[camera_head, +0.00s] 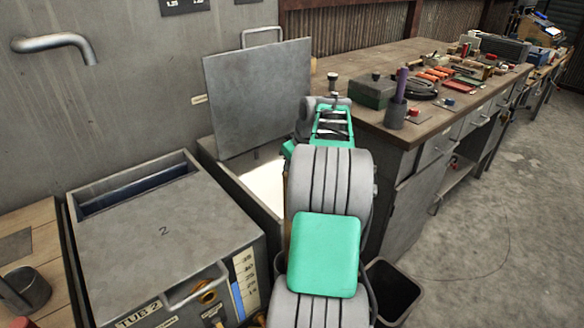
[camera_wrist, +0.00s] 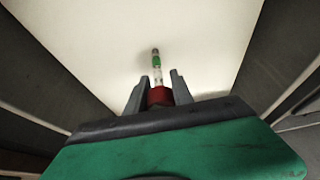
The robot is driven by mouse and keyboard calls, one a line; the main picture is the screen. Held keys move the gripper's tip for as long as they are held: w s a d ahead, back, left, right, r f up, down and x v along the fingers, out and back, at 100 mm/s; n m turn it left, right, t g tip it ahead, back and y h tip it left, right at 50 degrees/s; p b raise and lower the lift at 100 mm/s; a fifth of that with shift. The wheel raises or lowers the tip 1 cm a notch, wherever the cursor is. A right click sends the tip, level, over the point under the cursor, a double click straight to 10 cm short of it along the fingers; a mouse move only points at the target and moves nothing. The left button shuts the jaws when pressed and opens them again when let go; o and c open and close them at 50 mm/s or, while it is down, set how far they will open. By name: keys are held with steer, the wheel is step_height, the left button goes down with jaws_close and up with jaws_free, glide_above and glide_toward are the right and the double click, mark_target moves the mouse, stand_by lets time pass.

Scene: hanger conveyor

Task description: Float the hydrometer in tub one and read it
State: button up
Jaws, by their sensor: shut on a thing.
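The hydrometer (camera_wrist: 156,66) shows in the wrist view as a slim clear stem with a green band and a dark tip. Its red part lies between the fingers of my gripper (camera_wrist: 158,87), which is shut on it. Beyond it is a pale, cream surface (camera_wrist: 190,35), with darker walls at both sides. In the head view, the open tub one (camera_head: 240,188) stands behind tub two, with a pale interior and its grey lid (camera_head: 258,95) raised. My arm covers its right side and hides the gripper and hydrometer. I cannot tell whether the hydrometer touches the liquid.
Tub two (camera_head: 165,235) stands front left, marked "TUB 2", with a scale on its front. A tap (camera_head: 55,43) juts from the wall. A workbench (camera_head: 385,60) with tools and a green box (camera_head: 374,91) runs along the right. A dark bin (camera_head: 395,290) stands on the floor.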

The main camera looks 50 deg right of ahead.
steer(key=shift+f+b, duration=0.4)
steer(key=shift+f, duration=0.5)
steer(key=o, duration=1)
steer(key=shift+c, duration=0.2)
steer(key=shift+o, duration=0.2)
steer(key=o, duration=1)
steer(key=shift+r, duration=0.15)
step_height(320, 180, up, 9)
steer(key=p, duration=0.8)
